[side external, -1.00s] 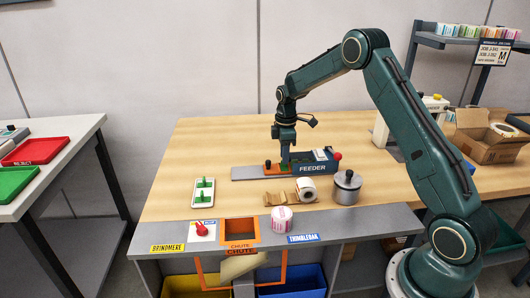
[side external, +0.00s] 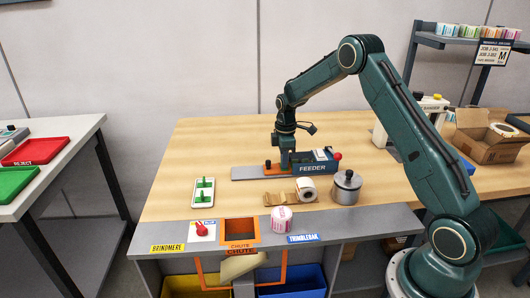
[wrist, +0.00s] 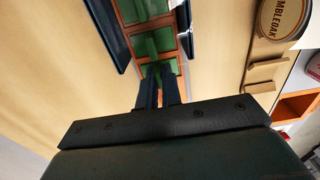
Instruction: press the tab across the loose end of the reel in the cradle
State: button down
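My gripper (side external: 287,166) points down over the left part of the blue feeder (side external: 313,167). In the wrist view its two dark fingers (wrist: 158,88) are close together at a green tab piece (wrist: 152,45) in an orange-framed slot. Whether they grip it I cannot tell. A white-faced reel (side external: 307,188) sits in a tan cardboard cradle (side external: 280,198) in front of the feeder, apart from my gripper. In the wrist view the reel's tan lettered face (wrist: 283,18) and the stepped cradle (wrist: 266,72) show at the right. The loose end is not clear.
A lidded metal pot (side external: 346,188) stands right of the cradle. A pink-and-white roll (side external: 281,220) stands near the front ledge, beside the orange chute opening (side external: 240,228). A white plate with green pieces (side external: 203,192) lies to the left. The table's left rear is clear.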

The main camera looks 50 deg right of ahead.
aim_at(307, 183)
jog(key=shift+s, duration=0.1)
jog(key=shift+r, duration=2.95)
jog(key=shift+s+a+r+m, duration=0.4)
jog(key=shift+s+m, duration=0.1)
jog(key=shift+m, duration=0.2)
jog(key=s+a+r+m, duration=0.2)
jog(key=s+a+m, duration=0.1)
jog(key=s+m, duration=0.3)
jog(key=s+a+r+m, duration=0.2)
jog(key=s+a+m, duration=0.1)
jog(key=s+m, duration=0.3)
jog(key=shift+a+r+m, duration=0.25)
jog(key=shift+r+m, duration=0.05)
jog(key=shift+m, duration=0.2)
jog(key=shift+f, duration=0.35)
jog(key=shift+f, duration=2.9)
jog(key=shift+f, duration=0.3)
